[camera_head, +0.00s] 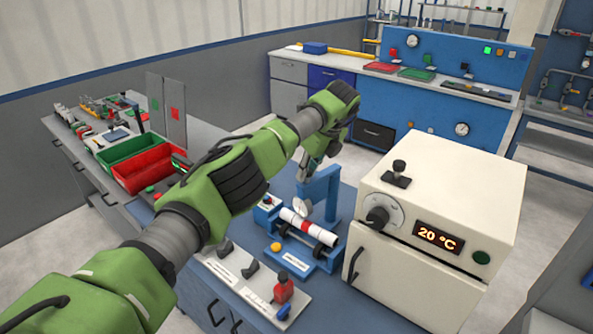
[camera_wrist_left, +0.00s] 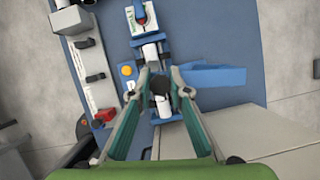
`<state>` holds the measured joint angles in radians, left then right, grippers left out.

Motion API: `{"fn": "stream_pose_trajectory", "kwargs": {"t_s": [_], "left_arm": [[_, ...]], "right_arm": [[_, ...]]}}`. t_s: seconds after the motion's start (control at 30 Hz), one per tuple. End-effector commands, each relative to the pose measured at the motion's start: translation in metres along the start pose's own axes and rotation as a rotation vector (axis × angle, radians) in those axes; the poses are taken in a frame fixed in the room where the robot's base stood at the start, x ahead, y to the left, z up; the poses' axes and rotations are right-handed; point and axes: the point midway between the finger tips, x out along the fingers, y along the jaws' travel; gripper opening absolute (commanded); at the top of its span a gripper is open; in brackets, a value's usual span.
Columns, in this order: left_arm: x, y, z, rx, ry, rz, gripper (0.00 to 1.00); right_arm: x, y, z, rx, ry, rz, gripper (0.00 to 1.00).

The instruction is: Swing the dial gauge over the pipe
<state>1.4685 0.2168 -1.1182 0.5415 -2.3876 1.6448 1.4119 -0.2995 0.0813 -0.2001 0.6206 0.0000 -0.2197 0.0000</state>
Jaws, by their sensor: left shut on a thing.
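The dial gauge (camera_head: 302,208) has a pale round face and hangs beside a blue stand (camera_head: 321,190), close to the pipe. The exact grip is partly hidden. My right gripper is not in view.
A cream oven (camera_head: 437,225) reading 20 °C stands close to the right of the stand. A panel with levers and a red knob (camera_head: 283,288) lies in front. Green and red bins (camera_head: 146,168) are at the left, behind my arm. A blue test bench (camera_head: 440,105) stands farther back.

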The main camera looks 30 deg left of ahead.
Motion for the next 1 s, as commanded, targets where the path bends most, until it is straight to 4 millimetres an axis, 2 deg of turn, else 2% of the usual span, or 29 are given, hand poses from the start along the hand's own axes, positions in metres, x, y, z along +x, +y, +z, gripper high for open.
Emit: {"fn": "stream_pose_trajectory", "kwargs": {"t_s": [0.4, 1.0], "left_arm": [[-0.008, -0.002, -0.016, -0.140, 0.001, 0.055, 0.00], [-0.008, -0.003, -0.021, -0.174, 0.004, 0.069, 0.00]], "right_arm": [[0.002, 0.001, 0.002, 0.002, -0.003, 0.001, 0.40], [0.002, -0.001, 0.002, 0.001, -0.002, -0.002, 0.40]]}}
